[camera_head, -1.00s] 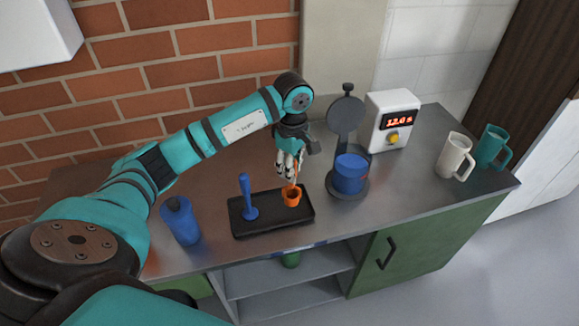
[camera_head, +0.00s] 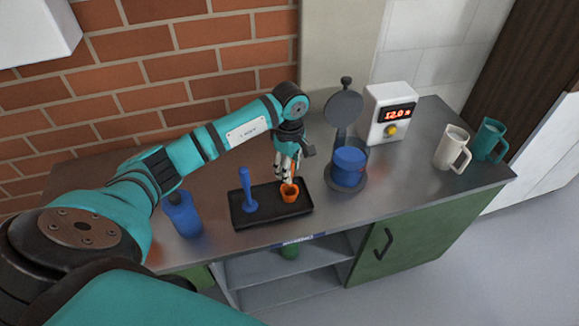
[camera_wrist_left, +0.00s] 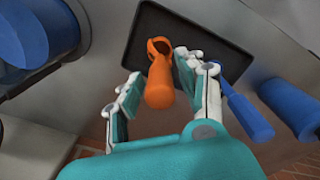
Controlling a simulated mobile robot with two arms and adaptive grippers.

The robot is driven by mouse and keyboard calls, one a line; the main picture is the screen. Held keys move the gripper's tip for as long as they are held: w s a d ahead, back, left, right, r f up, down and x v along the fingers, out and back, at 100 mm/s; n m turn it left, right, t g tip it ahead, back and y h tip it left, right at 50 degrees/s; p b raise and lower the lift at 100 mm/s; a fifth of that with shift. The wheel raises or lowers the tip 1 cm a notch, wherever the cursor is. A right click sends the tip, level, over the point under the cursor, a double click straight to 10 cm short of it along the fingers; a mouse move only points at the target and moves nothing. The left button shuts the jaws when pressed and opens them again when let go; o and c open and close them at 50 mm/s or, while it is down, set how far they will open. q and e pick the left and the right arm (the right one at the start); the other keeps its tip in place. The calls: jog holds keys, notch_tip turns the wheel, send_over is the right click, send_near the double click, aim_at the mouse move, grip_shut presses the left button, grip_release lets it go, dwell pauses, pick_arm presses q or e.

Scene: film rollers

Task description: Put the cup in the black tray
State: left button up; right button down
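The orange cup (camera_head: 289,195) stands in the right part of the black tray (camera_head: 243,223) and appears to rest on its floor. In the left wrist view the cup (camera_wrist_left: 158,50) shows with its long orange handle pointing towards my left gripper (camera_wrist_left: 158,88). The two fingers are apart, one on each side of the handle, with a visible gap on the left side. In the head view my left gripper (camera_head: 285,174) is right above the cup and hides part of the handle. My right gripper is in neither view.
A blue tamper-like tool (camera_head: 247,192) stands in the tray's left part. A blue bottle (camera_head: 183,215) is left of the tray. A grinder-like stand with a blue container (camera_head: 349,167), a white timer box (camera_head: 391,113) and two mugs (camera_head: 453,148) are to the right.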

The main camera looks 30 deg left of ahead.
pick_arm(q)
jog(key=shift+o, duration=0.4)
jog(key=shift+r, duration=0.1)
jog(key=shift+r, duration=0.2)
notch_tip(320, 180, up, 11)
jog(key=b, duration=0.3)
jog(key=shift+f, duration=0.15)
jog(key=shift+r, duration=0.55)
